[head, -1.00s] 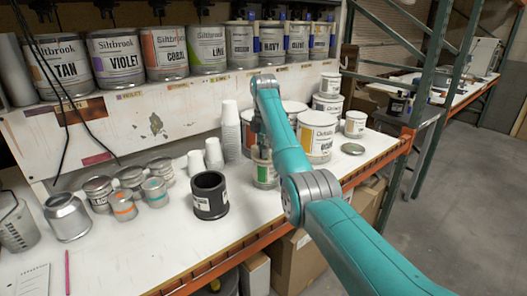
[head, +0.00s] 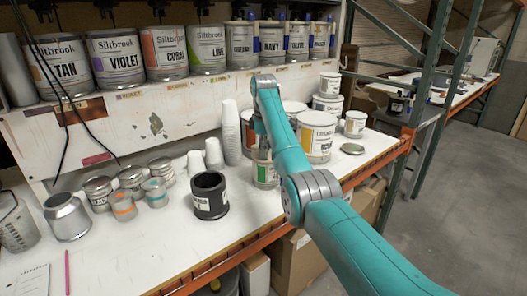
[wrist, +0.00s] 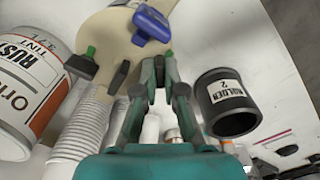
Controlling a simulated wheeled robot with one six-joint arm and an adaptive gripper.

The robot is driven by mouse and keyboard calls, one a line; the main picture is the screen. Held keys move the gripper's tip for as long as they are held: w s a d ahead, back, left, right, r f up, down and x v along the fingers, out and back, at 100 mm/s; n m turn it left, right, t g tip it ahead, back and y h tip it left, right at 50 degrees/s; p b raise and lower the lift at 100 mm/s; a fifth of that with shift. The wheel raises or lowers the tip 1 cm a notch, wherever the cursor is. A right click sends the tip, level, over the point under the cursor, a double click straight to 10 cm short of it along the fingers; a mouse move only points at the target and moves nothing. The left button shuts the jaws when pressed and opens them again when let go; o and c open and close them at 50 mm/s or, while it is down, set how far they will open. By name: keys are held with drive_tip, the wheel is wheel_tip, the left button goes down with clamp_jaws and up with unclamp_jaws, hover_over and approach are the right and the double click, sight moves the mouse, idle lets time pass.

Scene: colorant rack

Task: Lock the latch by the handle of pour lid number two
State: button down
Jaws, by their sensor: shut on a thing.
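The beige pour lid (wrist: 112,38) shows at the top of the wrist view, with a blue lever (wrist: 152,24) on it and small dark clamps with green tips at its edge. My gripper (wrist: 164,62) is at the lid's near edge, its fingers closed around a small green-tipped latch (wrist: 168,53). The fingers hide most of that latch, so whether it is locked cannot be told. In the head view, a small can with a green label (head: 264,172) stands below my gripper, which is mostly hidden behind my arm. No number shows on the lid.
A black holder labelled 2 (head: 209,194) stands left of the can; it also shows in the wrist view (wrist: 228,103). Stacked white cups (head: 231,132) and large paint cans (head: 316,137) crowd close by.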

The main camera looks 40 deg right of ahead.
drive_tip(key=m, duration=0.5)
drive_tip(key=shift+m, duration=0.3)
idle(0.4)
drive_tip(key=c, duration=1.3)
unclamp_jaws()
drive_tip(key=shift+o, duration=0.2)
